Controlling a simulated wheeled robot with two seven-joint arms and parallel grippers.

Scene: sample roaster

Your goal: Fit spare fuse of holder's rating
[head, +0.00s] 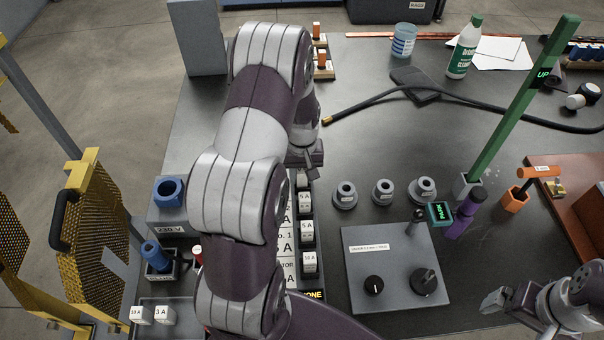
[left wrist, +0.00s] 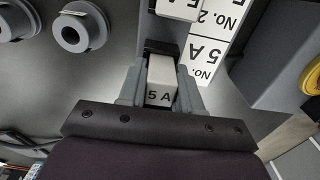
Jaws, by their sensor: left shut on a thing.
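My left gripper (head: 304,172) is at the far end of the fuse panel, partly hidden by my arm in the head view. In the left wrist view its fingers (left wrist: 160,88) are shut on a white fuse marked 5 A (left wrist: 160,84). A dark slot shows directly behind this fuse; I cannot tell whether the fuse is seated in it. White fuses marked 5 A (head: 306,231) and apparently 10 A (head: 310,262) stand nearer along the panel. Spare fuses marked 10 A (head: 141,316) and 3 A (head: 165,316) lie in a tray at lower left. My right gripper (head: 500,299) is at lower right, away from the panel.
Grey round sockets (head: 383,191) stand right of the panel. A grey box with knobs (head: 398,268) is nearer. A green post (head: 520,105) rises at right. A blue socket (head: 170,191) and yellow mesh guard (head: 88,235) are at left.

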